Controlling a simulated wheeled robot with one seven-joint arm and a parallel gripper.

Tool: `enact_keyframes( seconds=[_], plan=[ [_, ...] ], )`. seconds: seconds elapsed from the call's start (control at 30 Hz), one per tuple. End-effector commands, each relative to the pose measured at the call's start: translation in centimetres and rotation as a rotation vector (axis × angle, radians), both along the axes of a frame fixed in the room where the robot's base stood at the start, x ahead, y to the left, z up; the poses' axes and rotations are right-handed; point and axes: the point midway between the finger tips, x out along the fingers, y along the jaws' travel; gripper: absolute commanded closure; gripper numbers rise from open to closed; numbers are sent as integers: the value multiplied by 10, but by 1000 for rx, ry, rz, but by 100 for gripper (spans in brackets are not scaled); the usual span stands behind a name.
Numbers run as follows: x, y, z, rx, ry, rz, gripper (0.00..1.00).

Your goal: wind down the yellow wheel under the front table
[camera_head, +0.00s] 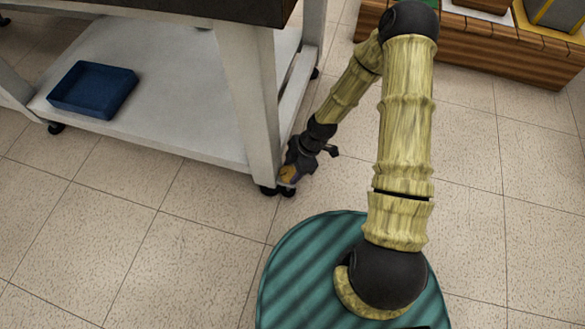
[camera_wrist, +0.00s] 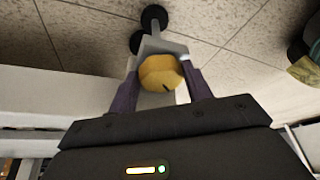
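The yellow wheel (camera_wrist: 160,73) is a small rounded yellow piece on a grey bracket at the foot of the front table's white leg. My gripper (camera_wrist: 161,70) is at this foot, with one dark finger on each side of the yellow wheel. The fingertips lie very close to its sides; I cannot tell whether they press on it. In the head view my gripper (camera_head: 287,177) is low beside the leg, and a bit of yellow shows at its tip. Black caster wheels (camera_wrist: 147,28) lie just beyond the yellow wheel. The front table (camera_head: 254,90) has a lower shelf.
A blue tray (camera_head: 93,88) lies on the table's lower shelf (camera_head: 190,120). A brown wooden platform (camera_head: 485,50) with boxes stands at the upper right. The tiled floor (camera_head: 150,210) is clear left of my base and to the right of my arm.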

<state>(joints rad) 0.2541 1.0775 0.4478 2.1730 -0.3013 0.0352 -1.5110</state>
Motion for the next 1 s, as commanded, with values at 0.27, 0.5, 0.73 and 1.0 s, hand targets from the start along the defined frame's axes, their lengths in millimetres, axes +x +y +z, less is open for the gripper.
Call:
enact_keyframes(
  seconds=[0.27,0.5,0.73,1.0],
  plan=[
    [-1,0,0,0,2,-8,73],
    [-2,0,2,-1,4,-64,73],
    [-5,-1,4,-2,4,-196,73],
    [-9,0,5,-3,5,-429,73]
  ],
)
